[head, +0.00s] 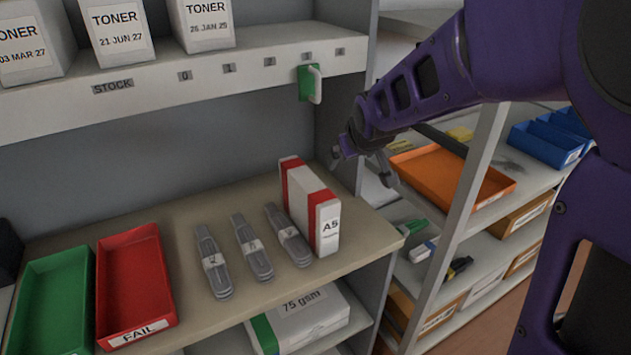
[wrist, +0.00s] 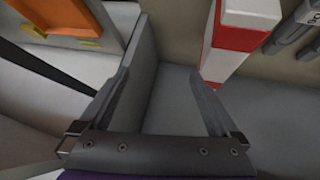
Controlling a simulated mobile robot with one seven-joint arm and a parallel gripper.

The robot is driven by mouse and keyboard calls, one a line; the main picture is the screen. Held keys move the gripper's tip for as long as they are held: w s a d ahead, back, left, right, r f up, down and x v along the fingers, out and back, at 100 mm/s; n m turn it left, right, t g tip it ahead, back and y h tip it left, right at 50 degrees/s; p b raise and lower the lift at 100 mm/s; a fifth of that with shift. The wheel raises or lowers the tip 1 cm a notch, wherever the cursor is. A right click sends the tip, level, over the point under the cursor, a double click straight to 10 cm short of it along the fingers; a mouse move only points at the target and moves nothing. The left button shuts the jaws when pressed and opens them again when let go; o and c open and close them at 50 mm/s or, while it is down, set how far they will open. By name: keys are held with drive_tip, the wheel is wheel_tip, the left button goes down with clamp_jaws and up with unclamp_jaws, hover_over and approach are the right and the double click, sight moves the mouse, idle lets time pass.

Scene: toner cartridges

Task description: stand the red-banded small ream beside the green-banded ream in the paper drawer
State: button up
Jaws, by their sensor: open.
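The red-banded small ream (head: 312,205), white with red bands and an A5 label, stands upright at the right end of the wooden shelf. It also shows at the upper right of the wrist view (wrist: 236,42). The green-banded ream (head: 302,318), labelled 75 gsm, lies in the space below that shelf, partly hidden by the shelf's edge. I cannot tell whether this space is the paper drawer. My gripper (head: 363,167) is open and empty, above and to the right of the red-banded ream, apart from it. Its spread fingers (wrist: 160,78) show in the wrist view.
Several grey labelled bundles (head: 247,246) lie left of the ream. A red FAIL tray (head: 135,285) and a green tray (head: 52,305) are farther left. Toner boxes (head: 118,32) stand on the upper shelf. An orange tray (head: 452,180) sits on the right-hand rack.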

sight(307, 180)
drive_tip(key=s+a+r+n+g, duration=0.1)
drive_tip(key=s+a+r+g, duration=0.35)
drive_tip(key=a, duration=0.25)
drive_tip(key=shift+y, duration=0.3)
drive_tip(key=x, duration=1.1)
drive_tip(key=shift+w+r, duration=0.1)
drive_tip(key=shift+w, duration=0.3)
drive_tip(key=x, duration=0.5)
drive_tip(key=shift+w+d+f, duration=0.1)
drive_tip(key=shift+f, duration=0.25)
clamp_jaws()
drive_tip(key=shift+w+r, duration=0.1)
drive_tip(key=shift+r, duration=0.1)
